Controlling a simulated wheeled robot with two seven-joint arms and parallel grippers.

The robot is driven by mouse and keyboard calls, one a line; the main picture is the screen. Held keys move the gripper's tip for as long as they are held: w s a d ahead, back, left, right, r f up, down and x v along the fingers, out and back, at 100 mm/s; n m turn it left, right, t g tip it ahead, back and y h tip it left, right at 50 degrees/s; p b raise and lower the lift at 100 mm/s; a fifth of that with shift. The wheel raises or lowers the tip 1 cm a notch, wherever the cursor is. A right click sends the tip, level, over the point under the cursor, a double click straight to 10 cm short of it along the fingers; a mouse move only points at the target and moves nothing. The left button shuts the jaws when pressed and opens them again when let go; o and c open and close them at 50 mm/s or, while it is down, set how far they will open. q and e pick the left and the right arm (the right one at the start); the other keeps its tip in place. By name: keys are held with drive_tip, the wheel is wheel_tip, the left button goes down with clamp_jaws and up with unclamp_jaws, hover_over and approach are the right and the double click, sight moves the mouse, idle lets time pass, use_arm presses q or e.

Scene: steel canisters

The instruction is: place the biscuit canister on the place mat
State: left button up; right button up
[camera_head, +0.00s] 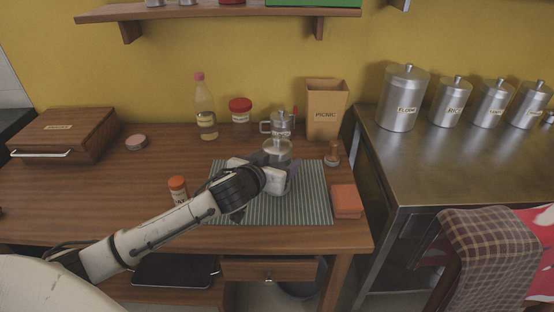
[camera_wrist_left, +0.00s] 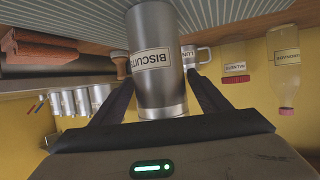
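The biscuit canister (camera_head: 277,152) is a steel cylinder with a lid, upright over the striped place mat (camera_head: 310,205). In the left wrist view, which is upside down, the canister (camera_wrist_left: 158,70) shows its BISCUITS label, and its base end meets the striped mat (camera_wrist_left: 90,18). I see no clear gap between base and mat. My left gripper (camera_head: 277,176) is at the canister, with one finger on each side in the left wrist view (camera_wrist_left: 160,88). Whether the fingers press on it or stand slightly apart, I cannot tell. My right gripper is out of view.
The mat's front is clear.

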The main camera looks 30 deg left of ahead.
use_arm(q)
drive_tip(key=shift+r, duration=0.25)
drive_tip(key=p+v, duration=0.1)
drive_tip(key=v, duration=1.1)
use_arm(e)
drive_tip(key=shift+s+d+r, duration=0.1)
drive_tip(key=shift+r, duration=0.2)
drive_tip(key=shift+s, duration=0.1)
